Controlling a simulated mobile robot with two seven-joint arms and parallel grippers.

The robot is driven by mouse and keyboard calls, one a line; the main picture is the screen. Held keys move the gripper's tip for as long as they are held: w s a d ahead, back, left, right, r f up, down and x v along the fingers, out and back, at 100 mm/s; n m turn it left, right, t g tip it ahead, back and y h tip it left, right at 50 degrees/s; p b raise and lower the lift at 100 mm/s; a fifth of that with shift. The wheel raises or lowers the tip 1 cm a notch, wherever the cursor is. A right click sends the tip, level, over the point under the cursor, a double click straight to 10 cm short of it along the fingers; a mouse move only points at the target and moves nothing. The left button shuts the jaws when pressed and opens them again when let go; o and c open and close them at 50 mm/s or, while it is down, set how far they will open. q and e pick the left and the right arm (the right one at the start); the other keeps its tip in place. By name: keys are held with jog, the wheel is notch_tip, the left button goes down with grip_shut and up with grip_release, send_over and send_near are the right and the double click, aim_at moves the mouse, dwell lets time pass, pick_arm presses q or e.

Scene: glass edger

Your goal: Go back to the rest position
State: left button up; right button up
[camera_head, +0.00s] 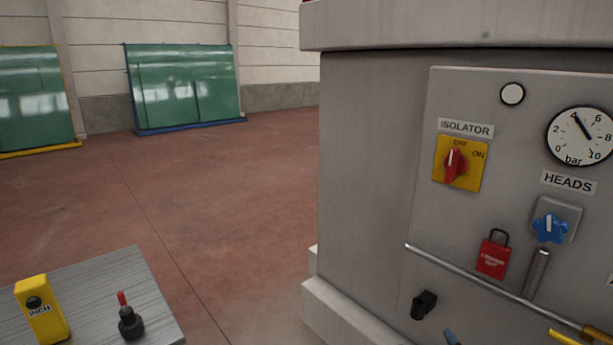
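Neither of my grippers shows in the head view. The grey machine cabinet (367,170) fills the right side. Its panel carries a red isolator switch (455,164) on a yellow plate, its handle roughly upright toward the OFF mark. A blue HEADS knob (550,228) sits to its right. A red padlock (493,258) with a dark shackle is on the panel below the isolator, just above a metal rail (470,270). A round gauge (581,135) marked bar has its needle pointing to the upper left.
A metal-topped surface (95,290) at the lower left holds a yellow INCH box (41,309) and a black joystick with a red tip (130,322). A black knob (424,304) is below the rail. Green glass racks (185,85) stand far back. The red floor (230,210) between is clear.

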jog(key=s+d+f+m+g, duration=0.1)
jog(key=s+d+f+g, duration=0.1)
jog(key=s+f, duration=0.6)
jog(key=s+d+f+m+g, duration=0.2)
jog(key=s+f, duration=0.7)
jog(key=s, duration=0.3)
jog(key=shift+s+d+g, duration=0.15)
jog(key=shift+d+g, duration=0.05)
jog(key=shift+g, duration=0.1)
